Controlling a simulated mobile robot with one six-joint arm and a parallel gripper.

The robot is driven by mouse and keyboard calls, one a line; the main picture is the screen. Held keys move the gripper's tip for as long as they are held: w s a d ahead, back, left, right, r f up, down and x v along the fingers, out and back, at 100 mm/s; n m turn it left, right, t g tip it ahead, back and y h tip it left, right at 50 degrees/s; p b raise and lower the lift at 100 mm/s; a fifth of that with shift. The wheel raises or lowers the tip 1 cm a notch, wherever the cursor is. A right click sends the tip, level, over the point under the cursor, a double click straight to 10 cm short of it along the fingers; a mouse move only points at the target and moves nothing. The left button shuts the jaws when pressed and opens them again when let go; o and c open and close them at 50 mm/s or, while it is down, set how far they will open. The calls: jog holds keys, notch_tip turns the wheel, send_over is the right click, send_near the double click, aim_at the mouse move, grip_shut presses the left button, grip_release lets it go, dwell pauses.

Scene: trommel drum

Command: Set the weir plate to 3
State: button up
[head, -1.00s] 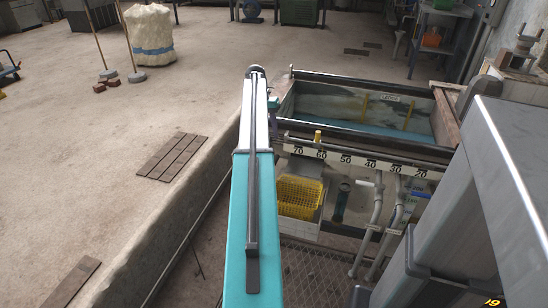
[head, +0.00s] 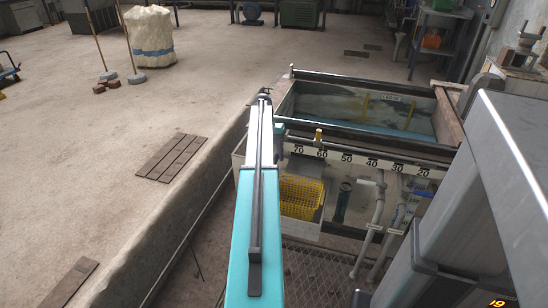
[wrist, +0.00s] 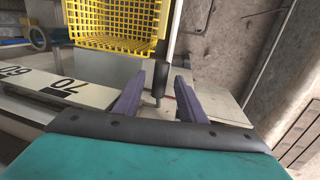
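I cannot make out for certain which part is the weir plate. A dark upright cylindrical handle (wrist: 158,82) stands in the wrist view, between or just behind the purple fingers of my gripper (wrist: 168,82). The fingers are apart and I see no contact with the handle. A white scale strip (wrist: 72,92) lies left of the fingers, with 70 nearest. In the head view the scale (head: 345,157) runs from 70 to 20, with a yellow marker (head: 318,136) near 60. My arm hides the fingertips there.
A water tank (head: 350,108) lies behind the scale. A low concrete wall (head: 190,205) runs along the left.

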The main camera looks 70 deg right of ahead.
jog(key=shift+f, duration=0.2)
grip_shut()
jog(key=shift+r, duration=0.1)
jog(key=shift+d+r+p, duration=0.1)
jog(key=shift+r+p, duration=2.85)
jog(key=shift+r, duration=1.1)
grip_release()
jog(key=shift+r, duration=0.15)
